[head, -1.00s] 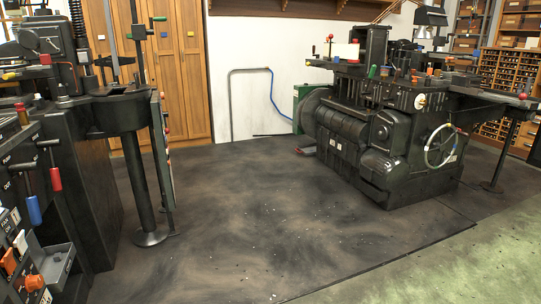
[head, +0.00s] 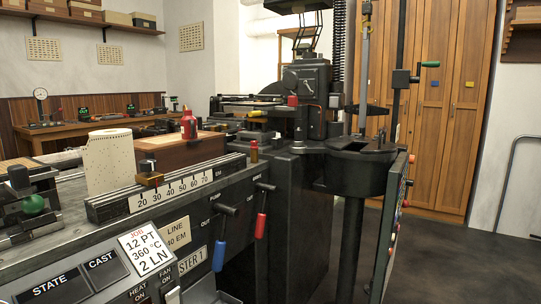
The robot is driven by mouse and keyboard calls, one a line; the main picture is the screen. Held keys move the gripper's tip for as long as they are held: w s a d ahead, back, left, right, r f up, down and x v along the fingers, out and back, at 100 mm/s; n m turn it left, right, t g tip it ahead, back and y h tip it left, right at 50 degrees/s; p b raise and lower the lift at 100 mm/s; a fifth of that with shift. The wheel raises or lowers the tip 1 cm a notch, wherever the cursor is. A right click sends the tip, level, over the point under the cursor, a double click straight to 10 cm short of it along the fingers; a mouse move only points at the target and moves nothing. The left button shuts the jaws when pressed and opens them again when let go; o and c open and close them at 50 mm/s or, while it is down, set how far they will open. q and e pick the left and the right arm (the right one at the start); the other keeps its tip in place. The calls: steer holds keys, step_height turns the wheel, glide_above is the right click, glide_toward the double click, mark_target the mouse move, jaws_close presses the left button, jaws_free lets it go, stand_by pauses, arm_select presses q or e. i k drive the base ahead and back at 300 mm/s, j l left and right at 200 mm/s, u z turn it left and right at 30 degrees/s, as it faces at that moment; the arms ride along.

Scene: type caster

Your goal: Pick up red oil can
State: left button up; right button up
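The red oil can (head: 189,125) is upright with a narrow dark tip. It appears to stand on or just behind the brown wooden box (head: 180,151) on the caster machine at the left; its base is partly hidden, so I cannot tell which. Neither of my grippers shows in the head view.
A white perforated paper roll (head: 109,160) stands left of the box, behind a numbered scale (head: 180,188). Red (head: 261,226) and blue (head: 219,256) lever handles stick out from the machine's front. A tall black column machine stands at centre. Dark floor (head: 440,262) is clear at the right.

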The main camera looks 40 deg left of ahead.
mark_target(188, 123)
steer(key=i+z, duration=0.4)
steer(key=i, duration=0.35)
steer(key=i+j+z, duration=0.2)
steer(key=i+z, duration=0.2)
steer(key=i, duration=0.35)
steer(key=i+l+u, duration=0.1)
steer(key=i+u, duration=0.35)
steer(key=i+l+u, duration=0.2)
steer(key=u, duration=0.2)
steer(key=i+u, duration=0.1)
steer(key=u, duration=1.75)
